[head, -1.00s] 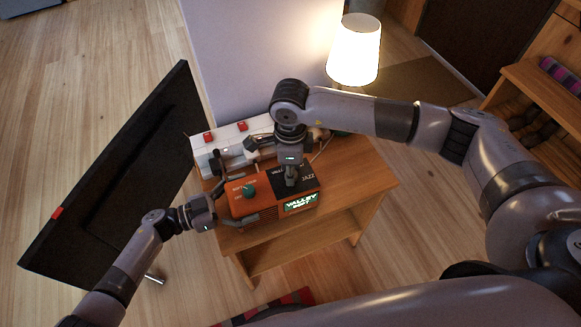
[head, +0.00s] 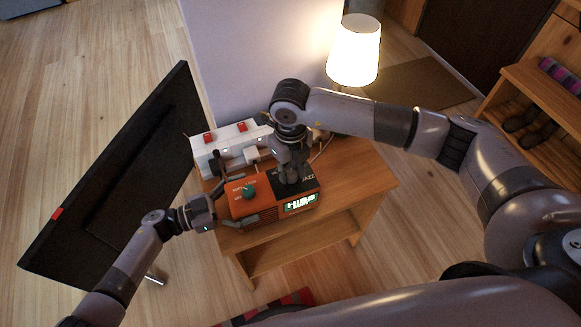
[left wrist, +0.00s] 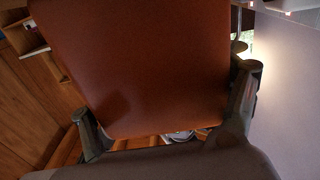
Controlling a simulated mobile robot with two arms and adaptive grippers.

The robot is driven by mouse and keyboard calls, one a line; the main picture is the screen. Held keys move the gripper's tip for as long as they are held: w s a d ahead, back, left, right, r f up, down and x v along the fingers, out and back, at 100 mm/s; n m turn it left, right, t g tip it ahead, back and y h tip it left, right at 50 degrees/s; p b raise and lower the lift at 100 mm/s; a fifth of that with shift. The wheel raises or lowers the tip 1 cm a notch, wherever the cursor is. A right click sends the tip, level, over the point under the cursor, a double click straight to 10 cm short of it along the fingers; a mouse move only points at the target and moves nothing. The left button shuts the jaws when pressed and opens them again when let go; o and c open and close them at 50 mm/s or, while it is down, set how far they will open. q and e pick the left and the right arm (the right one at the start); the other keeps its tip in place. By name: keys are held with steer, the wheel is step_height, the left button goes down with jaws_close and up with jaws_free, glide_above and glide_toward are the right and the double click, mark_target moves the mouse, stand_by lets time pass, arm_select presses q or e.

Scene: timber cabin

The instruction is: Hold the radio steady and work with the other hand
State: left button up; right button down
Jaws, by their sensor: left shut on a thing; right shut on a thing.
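The orange radio (head: 240,209) stands on the small wooden table, with a black panel on its top right and a lit display (head: 300,203) in front. The display text is blurred. A green knob (head: 249,192) sits on its top left. My left gripper (head: 220,211) is shut on the radio's left end; in the left wrist view the orange case (left wrist: 150,65) fills the space between the fingers. My right gripper (head: 291,178) points down onto the black panel beside the word JAZZ, shut on a knob there that its fingers hide.
A white power strip (head: 213,158) with red switches lies behind the radio, a white plug next to it. A lit lamp (head: 354,50) stands behind. A dark screen (head: 115,165) is at the left. The table's right part (head: 355,180) is bare.

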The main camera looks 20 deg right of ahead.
mark_target(290, 173)
arm_select(q)
steer(key=shift+s+d, duration=0.1)
arm_select(e)
steer(key=shift+a+r+m, duration=0.1)
steer(key=shift+m, duration=0.9)
steer(key=c, duration=1.5)
jaws_free()
steer(key=shift+o, duration=1.1)
step_height(290, 173, up, 12)
